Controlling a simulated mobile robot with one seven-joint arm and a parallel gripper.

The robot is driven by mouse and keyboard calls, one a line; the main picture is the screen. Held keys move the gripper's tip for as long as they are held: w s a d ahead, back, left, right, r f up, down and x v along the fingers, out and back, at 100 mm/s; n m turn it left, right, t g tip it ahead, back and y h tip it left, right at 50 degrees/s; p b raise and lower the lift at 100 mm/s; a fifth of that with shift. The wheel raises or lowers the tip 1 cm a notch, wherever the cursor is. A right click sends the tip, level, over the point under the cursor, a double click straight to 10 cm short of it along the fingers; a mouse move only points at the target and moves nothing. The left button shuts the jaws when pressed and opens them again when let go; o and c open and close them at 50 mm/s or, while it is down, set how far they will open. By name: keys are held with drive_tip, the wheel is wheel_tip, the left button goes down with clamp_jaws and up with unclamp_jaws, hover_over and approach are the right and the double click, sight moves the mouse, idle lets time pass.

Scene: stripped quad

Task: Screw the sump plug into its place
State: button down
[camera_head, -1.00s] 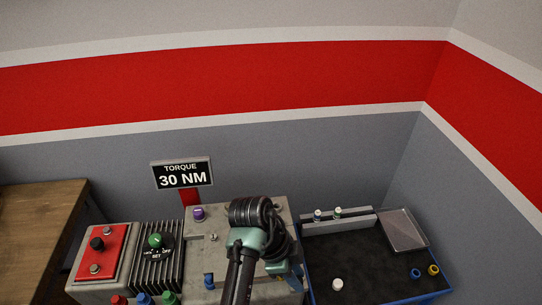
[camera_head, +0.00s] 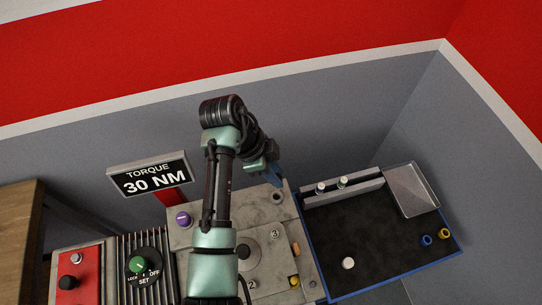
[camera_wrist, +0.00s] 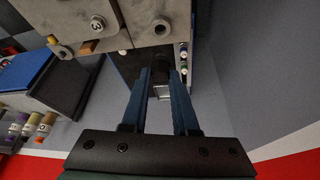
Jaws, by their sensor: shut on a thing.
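My gripper (camera_wrist: 160,84) is shut on a small dark piece with a pale, square end, which looks like the sump plug (camera_wrist: 161,91). The piece sits between the blue fingertips; its far end is hard to make out. In the head view my gripper (camera_head: 277,182) is at the back right corner of the grey block (camera_head: 262,209), and the plug cannot be made out there. A round, ringed hole (camera_wrist: 162,28) lies in the block beyond the fingertips in the wrist view; it also shows in the head view (camera_head: 277,197). I cannot tell whether the plug touches anything.
A blue-edged dark tray (camera_head: 322,245) stands to the right, with a white cap (camera_head: 348,263), blue and yellow rings and a rack (camera_head: 344,190). A torque sign (camera_head: 149,176) reads 30 NM. A ribbed panel with a green knob (camera_head: 138,265) is at left.

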drive_tip(key=shift+s+r, duration=0.1)
drive_tip(key=shift+s, duration=0.15)
drive_tip(key=shift+w+f+b, duration=0.1)
drive_tip(key=shift+f+b, duration=2.1)
drive_tip(key=shift+f, duration=0.75)
drive_tip(key=shift+f+b, duration=0.75)
drive_tip(key=shift+f, duration=0.45)
drive_tip(key=c, duration=0.6)
unclamp_jaws()
drive_tip(key=shift+r, duration=0.1)
drive_tip(key=p+v, duration=0.1)
drive_tip(key=v, duration=1.1)
drive_tip(key=shift+a+r, duration=0.15)
drive_tip(key=shift+r, duration=0.25)
